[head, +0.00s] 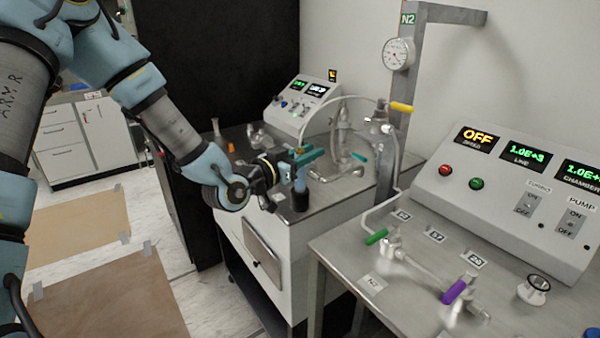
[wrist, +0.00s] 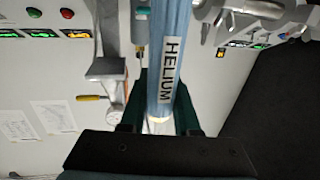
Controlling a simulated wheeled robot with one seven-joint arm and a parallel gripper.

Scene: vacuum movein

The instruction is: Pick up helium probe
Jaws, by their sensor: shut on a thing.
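The helium probe (wrist: 168,75) is a light blue rod with a white label reading HELIUM, seen close up in the wrist view. My gripper (wrist: 161,100) has its dark green fingers on both sides of the rod and is shut on it. In the head view my gripper (head: 308,156) is over the front edge of the far cart. The probe (head: 300,181) shows pale blue below the fingers, upright, above a black cup-like holder (head: 300,201). I cannot tell whether its lower end is inside the holder.
The far cart (head: 345,187) carries a control box (head: 305,103), glass fittings and a tube. The near bench (head: 345,245) holds valves with green and purple handles and a large control panel (head: 510,200). A grey post (head: 400,110) with a gauge stands between. Floor at left is open.

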